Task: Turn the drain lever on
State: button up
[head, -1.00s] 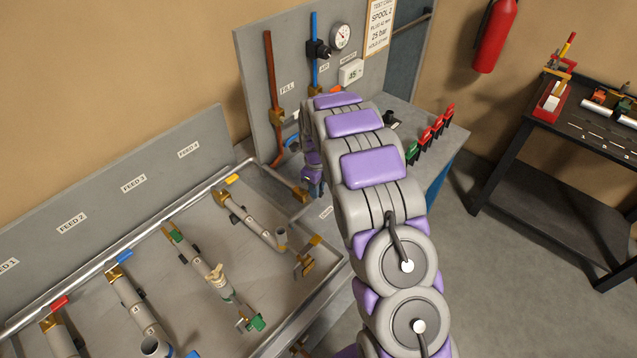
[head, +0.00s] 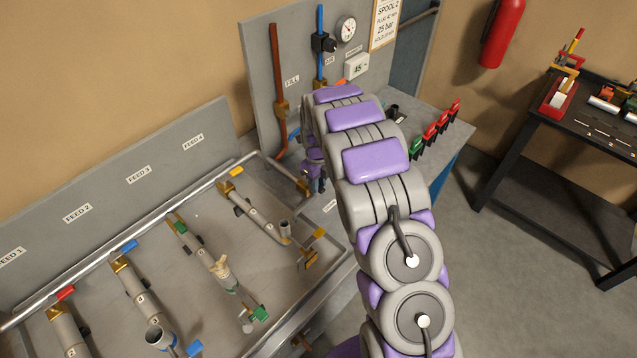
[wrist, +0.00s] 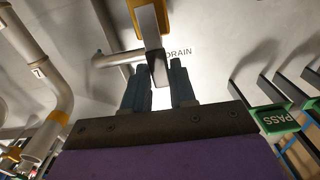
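In the wrist view, the drain lever (wrist: 157,70) is a flat bar with a yellow-orange part at its upper end, beside a pipe and the "DRAIN" label (wrist: 179,52). My gripper (wrist: 160,68) has two dark blue fingers standing apart. The lever's lower end lies at the gap between the fingertips, and I cannot tell whether they touch it. In the head view, my arm covers most of the gripper and the lever. The purple wrist part shows left of the arm, low beside the grey panel.
A tray (head: 208,295) with several pipe pieces lies at left. The grey panel (head: 265,60) carries a copper pipe (head: 277,75), a blue pipe (head: 319,45) and a gauge (head: 346,29). Red and green tags (head: 436,128) stand right of my arm. A green "PASS" tag (wrist: 278,118) shows in the wrist view.

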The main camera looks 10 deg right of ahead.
jog(key=o, duration=0.4)
jog(key=shift+a, duration=0.1)
jog(key=shift+r+p, duration=0.45)
jog(key=shift+r, duration=8.15)
